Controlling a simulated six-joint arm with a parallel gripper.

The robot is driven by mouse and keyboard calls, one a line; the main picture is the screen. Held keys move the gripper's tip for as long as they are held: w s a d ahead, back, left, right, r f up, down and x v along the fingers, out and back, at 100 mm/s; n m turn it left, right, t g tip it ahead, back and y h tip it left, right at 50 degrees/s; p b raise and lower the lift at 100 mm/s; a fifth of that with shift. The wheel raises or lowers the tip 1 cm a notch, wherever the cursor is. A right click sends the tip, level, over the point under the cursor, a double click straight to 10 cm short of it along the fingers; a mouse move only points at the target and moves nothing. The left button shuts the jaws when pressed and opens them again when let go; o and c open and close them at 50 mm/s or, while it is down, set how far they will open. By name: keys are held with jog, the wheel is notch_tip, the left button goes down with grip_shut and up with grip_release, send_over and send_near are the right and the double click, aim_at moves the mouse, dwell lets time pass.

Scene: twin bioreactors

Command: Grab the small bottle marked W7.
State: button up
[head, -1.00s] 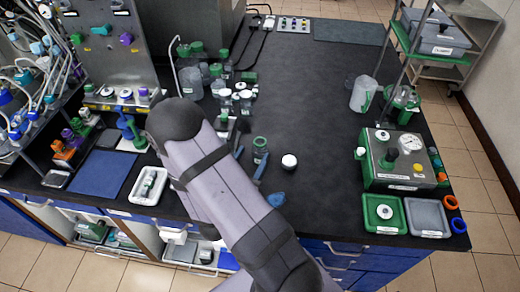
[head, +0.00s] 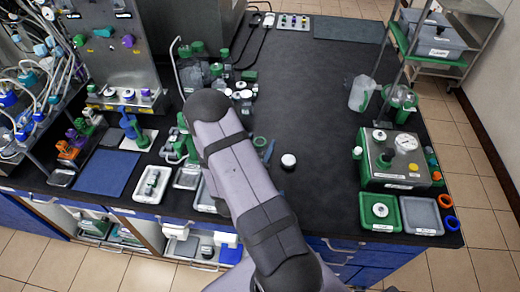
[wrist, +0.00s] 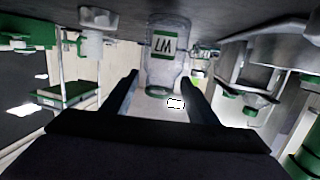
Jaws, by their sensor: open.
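The wrist view is upside down. In it a small clear bottle (wrist: 166,62) stands ahead of my gripper (wrist: 161,78), with a white label that reads W7 when turned over and green at its neck end. My two dark fingers are apart, one on each side of the bottle's neck end in the picture. I cannot tell whether the bottle is between the fingers in depth. No contact shows. In the head view my arm hides the gripper, and I cannot pick out the W7 bottle there.
Small white-capped bottles (head: 246,94) stand just past my arm. A white-capped jar (head: 288,161) stands alone to the right. A steel and green device (head: 392,160) is at the right edge, with a green tray (head: 372,221) in front. The bench's middle right is clear.

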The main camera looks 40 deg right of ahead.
jog(key=shift+w+d, duration=0.1)
jog(key=shift+d, duration=0.05)
jog(key=c, duration=1.2)
jog(key=shift+r, duration=0.1)
jog(key=shift+r+b, duration=0.6)
jog(key=shift+r, duration=4.25)
